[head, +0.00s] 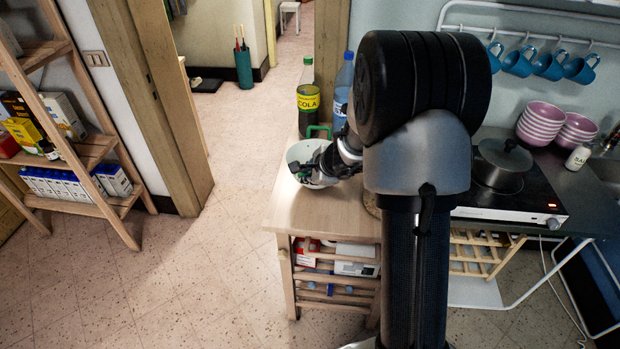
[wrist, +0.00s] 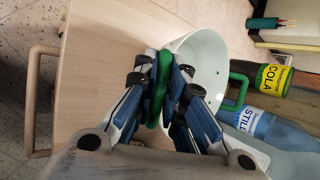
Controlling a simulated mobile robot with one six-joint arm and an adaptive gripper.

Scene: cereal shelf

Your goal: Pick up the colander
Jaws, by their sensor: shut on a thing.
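The colander (head: 299,153) is a pale bowl with green handles, at the left end of the wooden cart top (head: 285,208). In the wrist view, the pale colander (wrist: 203,50) lies beyond my gripper (wrist: 160,75). My gripper is shut on the near green handle, which sits between its two fingers. The far green handle (wrist: 238,90) shows beside the bottles. In the head view my gripper (head: 305,172) is at the colander's near rim, and my arm hides part of the bowl. I cannot tell whether the colander touches the cart top.
A cola bottle (head: 308,97) and a water bottle (head: 343,88) stand just behind the colander. To the right are a stove with a lidded pot (head: 500,160) and pink bowls (head: 541,121). Blue mugs (head: 549,65) hang above. The floor left of the cart is clear.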

